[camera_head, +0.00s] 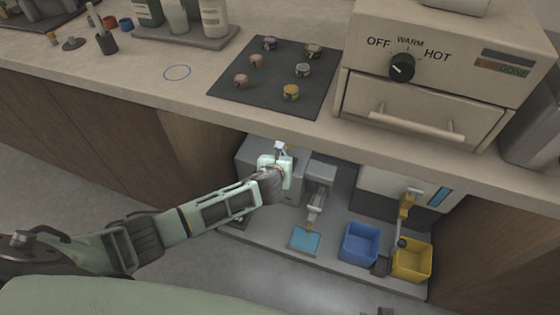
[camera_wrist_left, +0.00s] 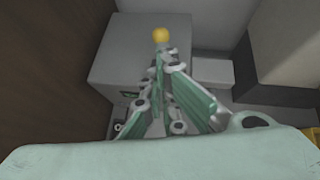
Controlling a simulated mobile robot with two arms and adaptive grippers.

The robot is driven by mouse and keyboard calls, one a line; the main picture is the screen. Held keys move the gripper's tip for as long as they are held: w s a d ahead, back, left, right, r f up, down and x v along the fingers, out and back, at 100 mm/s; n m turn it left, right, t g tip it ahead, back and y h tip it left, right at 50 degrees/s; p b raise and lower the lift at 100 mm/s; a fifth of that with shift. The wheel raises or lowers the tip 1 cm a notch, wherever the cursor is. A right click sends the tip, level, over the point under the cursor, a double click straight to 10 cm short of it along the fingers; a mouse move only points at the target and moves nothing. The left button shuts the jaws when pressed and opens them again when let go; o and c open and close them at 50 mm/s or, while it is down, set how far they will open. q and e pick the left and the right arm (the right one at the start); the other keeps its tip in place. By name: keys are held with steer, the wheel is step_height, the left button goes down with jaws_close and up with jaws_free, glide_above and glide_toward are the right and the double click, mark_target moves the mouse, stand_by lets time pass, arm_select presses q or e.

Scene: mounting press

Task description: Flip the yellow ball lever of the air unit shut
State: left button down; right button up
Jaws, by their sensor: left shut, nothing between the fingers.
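The air unit is a grey box (camera_head: 257,150) in the open bay under the counter; it also shows in the left wrist view (camera_wrist_left: 122,58). The yellow ball (camera_wrist_left: 160,35) of its lever shows in the left wrist view, just beyond my fingertips at the box's top side. Whether the fingers touch it I cannot tell. In the head view the ball is not visible, with my gripper in front of that area. My left gripper (camera_head: 279,150) is shut and empty, over the grey box; its fingers also show in the left wrist view (camera_wrist_left: 168,52). My right gripper is not in view.
The counter edge (camera_head: 300,128) hangs above the bay. Right of the box are a grey unit with a spout (camera_head: 318,180), a light-blue pad (camera_head: 305,240), a blue bin (camera_head: 360,245) and a yellow bin (camera_head: 412,262). A dark wooden panel (camera_wrist_left: 45,70) stands close on the left.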

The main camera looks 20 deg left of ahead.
arm_select(q)
steer(key=shift+v, duration=1.5)
